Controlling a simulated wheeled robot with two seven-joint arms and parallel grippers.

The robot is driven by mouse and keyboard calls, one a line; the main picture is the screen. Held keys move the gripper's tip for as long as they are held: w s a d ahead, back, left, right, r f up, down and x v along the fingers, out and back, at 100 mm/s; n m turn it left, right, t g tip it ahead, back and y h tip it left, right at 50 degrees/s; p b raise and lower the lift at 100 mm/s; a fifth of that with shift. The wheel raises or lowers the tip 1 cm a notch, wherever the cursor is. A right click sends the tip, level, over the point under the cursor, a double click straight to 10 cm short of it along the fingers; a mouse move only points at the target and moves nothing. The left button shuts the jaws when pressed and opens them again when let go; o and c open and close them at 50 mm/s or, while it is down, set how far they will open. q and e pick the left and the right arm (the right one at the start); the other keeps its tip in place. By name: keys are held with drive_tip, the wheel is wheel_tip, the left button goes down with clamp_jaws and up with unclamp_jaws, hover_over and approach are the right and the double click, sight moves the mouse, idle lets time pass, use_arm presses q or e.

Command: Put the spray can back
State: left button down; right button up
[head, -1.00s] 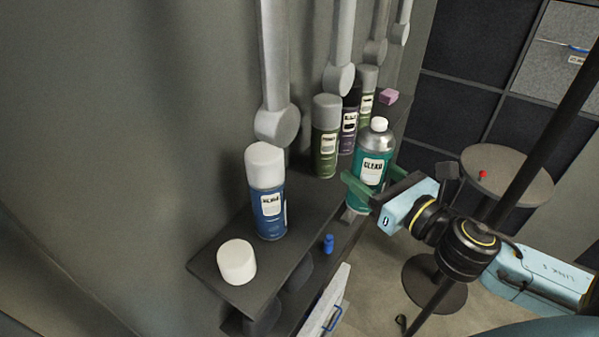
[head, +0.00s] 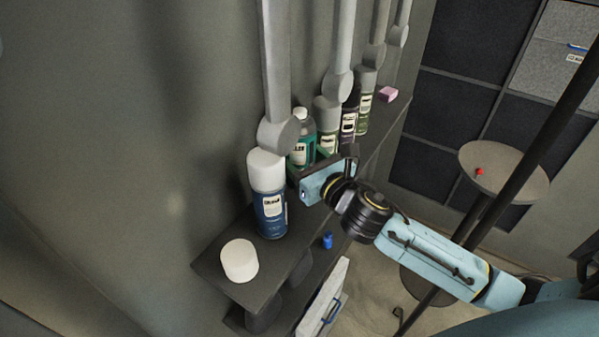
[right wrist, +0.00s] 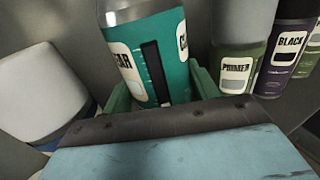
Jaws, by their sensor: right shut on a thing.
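The teal spray can (head: 301,138), with a grey top and white cap, is over the dark shelf (head: 219,270). It stands near upright between the blue can and the row of other cans; I cannot tell whether its base touches the shelf. My right gripper (head: 312,162) is shut on it. The teal can also fills the upper middle of the right wrist view (right wrist: 150,60), with the green fingers (right wrist: 160,92) on both sides of it; its "CLEAR" label is partly cut. My left gripper is not in view.
A blue can with white cap (head: 269,205) stands close on the left. A green primer can (head: 326,118), a purple-black can (head: 348,120) and another green can (head: 364,105) stand close behind. A white cap (head: 239,260) sits at the shelf's front end. Grey pipes (head: 277,70) hang above.

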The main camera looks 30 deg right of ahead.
drive_tip(key=shift+s+f, duration=0.15)
drive_tip(key=shift+f, duration=0.55)
wheel_tip(320, 180, down, 4)
drive_tip(key=shift+r+b, duration=0.2)
drive_tip(key=shift+b, duration=0.3)
drive_tip(key=shift+w+f, duration=0.1)
drive_tip(key=shift+w, duration=0.1)
drive_tip(key=shift+f, duration=0.1)
drive_tip(key=o, duration=0.6)
drive_tip(key=shift+f, duration=0.15)
drive_tip(key=o, duration=0.5)
